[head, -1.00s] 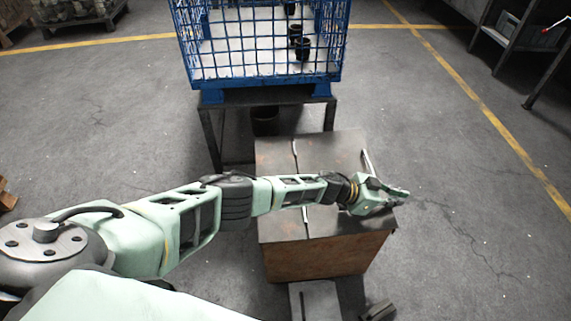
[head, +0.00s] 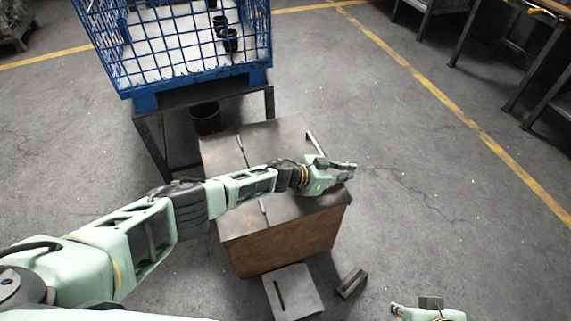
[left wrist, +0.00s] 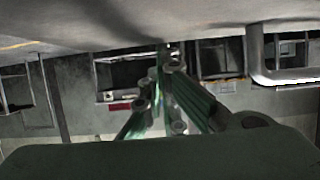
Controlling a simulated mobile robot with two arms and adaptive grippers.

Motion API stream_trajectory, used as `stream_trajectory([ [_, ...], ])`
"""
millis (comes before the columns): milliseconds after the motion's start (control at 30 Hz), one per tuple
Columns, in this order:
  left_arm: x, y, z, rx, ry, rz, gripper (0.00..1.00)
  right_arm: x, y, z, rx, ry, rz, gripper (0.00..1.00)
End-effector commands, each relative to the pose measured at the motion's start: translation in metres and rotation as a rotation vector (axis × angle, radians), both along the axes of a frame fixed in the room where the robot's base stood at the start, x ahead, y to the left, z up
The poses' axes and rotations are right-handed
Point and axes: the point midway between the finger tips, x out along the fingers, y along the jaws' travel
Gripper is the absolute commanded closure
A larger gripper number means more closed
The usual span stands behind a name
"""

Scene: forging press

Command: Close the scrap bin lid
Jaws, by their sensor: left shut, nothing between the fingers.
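The scrap bin (head: 292,242) is a rusty brown box in the middle of the head view. Its grey metal lid (head: 285,133) looks flat across the top, with a bar handle (head: 316,142) near its right edge. My left arm crosses over the lid. My left gripper (head: 346,168) is shut and empty at the lid's right edge, beside the handle; contact cannot be told. In the left wrist view the handle (left wrist: 285,78) is at upper right, against a pale surface. Part of my right gripper (head: 430,311) shows at the bottom edge; its fingers are unclear.
A blue wire crate (head: 190,55) with dark parts stands on a metal stand (head: 150,145) behind the bin. A black bucket (head: 205,118) is under it. A grey plate (head: 292,292) and a small dark block (head: 352,282) lie in front.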

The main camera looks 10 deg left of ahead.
Motion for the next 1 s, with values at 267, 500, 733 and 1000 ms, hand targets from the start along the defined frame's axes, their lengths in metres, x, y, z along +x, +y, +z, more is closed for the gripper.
stream_trajectory([
  [267, -0.010, 0.017, 0.007, 0.002, -0.002, -0.001, 1.00, 0.000, 0.000, 0.000, 0.000, 0.001, 0.000, 0.74],
  [500, -0.027, 0.042, 0.020, 0.002, 0.000, 0.000, 1.00, 0.000, 0.000, 0.000, 0.000, 0.001, 0.000, 0.74],
  [733, -0.046, 0.069, 0.035, 0.002, 0.000, 0.000, 1.00, 0.000, 0.000, 0.000, 0.000, 0.001, 0.000, 0.74],
  [1000, -0.060, 0.089, 0.045, 0.001, 0.001, 0.000, 1.00, 0.000, 0.000, 0.000, 0.000, 0.001, 0.000, 0.74],
])
